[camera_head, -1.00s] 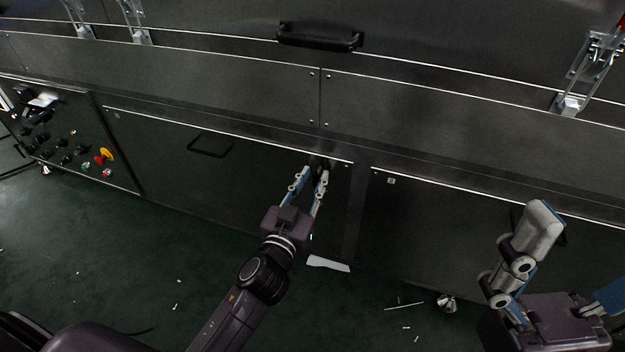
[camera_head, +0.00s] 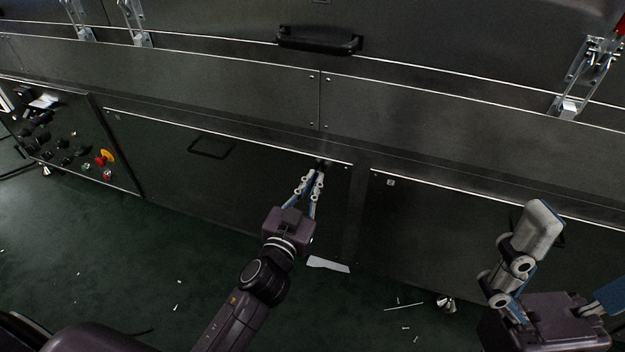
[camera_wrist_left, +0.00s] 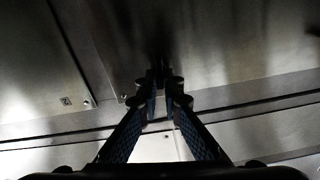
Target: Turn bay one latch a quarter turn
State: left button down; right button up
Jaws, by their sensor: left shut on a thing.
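The bay one latch (camera_head: 322,163) is a small dark knob near the top right corner of the left lower panel (camera_head: 235,180). My left gripper (camera_head: 317,173) comes up from below and its two fingertips are closed together on the latch. In the left wrist view the fingertips (camera_wrist_left: 160,88) meet on a dark shape, the latch (camera_wrist_left: 158,66). The fingers and shadow hide most of the latch, so I cannot tell its angle. My right gripper (camera_head: 527,240) is at the lower right, away from the latch; its finger gap cannot be made out.
A black loop handle (camera_head: 211,146) is on the same panel. A second lower panel (camera_head: 430,220) lies to the right. A control box (camera_head: 70,140) with knobs and a yellow-red button is at the left. The floor below holds scraps and a white sheet (camera_head: 328,264).

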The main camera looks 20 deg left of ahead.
pick_arm(q)
jog(key=m, duration=0.2)
jog(key=m+p, duration=0.1)
jog(key=m, duration=0.5)
jog(key=shift+d+f+p, duration=0.15)
jog(key=shift+d+p, duration=0.15)
jog(key=shift+p, duration=0.1)
jog(key=shift+d+f+m, duration=0.1)
jog(key=shift+f+m, duration=0.1)
jog(key=shift+m, duration=1.85)
jog(key=shift+d+f+m, duration=0.1)
jog(key=shift+f+m, duration=0.05)
jog(key=shift+m, duration=1.9)
jog(key=c, duration=2.1)
grip_release()
